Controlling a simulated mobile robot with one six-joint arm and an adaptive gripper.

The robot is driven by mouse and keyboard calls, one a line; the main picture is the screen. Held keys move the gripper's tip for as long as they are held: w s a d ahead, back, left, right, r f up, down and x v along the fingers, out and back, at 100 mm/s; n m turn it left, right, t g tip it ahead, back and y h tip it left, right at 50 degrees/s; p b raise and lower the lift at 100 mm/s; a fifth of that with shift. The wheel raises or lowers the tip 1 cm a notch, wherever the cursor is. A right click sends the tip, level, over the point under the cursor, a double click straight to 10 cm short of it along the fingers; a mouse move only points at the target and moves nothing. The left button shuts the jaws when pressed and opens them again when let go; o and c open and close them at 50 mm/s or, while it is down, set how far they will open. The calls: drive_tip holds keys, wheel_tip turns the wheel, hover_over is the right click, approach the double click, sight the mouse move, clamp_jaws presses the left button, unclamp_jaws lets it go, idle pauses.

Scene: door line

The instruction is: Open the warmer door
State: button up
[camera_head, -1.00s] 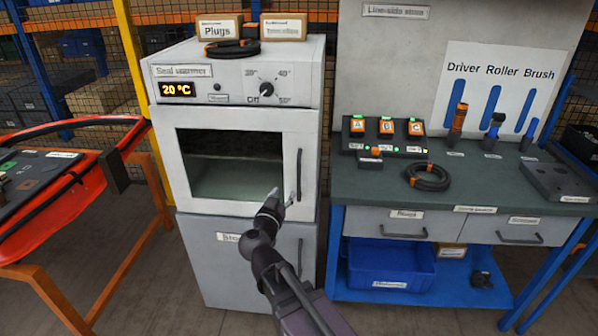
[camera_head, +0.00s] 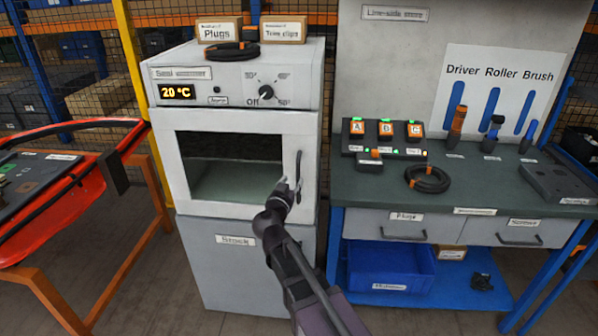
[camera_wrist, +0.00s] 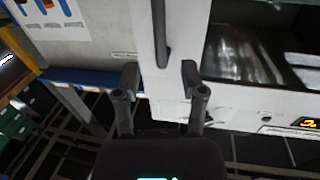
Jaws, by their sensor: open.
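The seal warmer (camera_head: 236,87) is a white cabinet with a closed door (camera_head: 220,205) that has a dark window. A dark vertical handle (camera_head: 298,178) is at the door's right edge. My gripper (camera_head: 290,186) is at the lower part of the handle, in front of the door. In the wrist view my gripper (camera_wrist: 160,80) is open, with one finger on each side of the handle's line. I cannot tell whether the fingers touch it.
A stock cabinet (camera_head: 235,265) is under the warmer. A green-topped bench (camera_head: 480,185) with drawers stands to the right, with a blue bin (camera_head: 390,268) below. A red-edged panel on an orange stand (camera_head: 70,210) is at the left. Boxes (camera_head: 219,30) and a cable lie on top.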

sight(298, 172)
drive_tip(key=x, duration=0.6)
drive_tip(key=shift+w, duration=0.2)
clamp_jaws()
drive_tip(key=shift+d, duration=0.15)
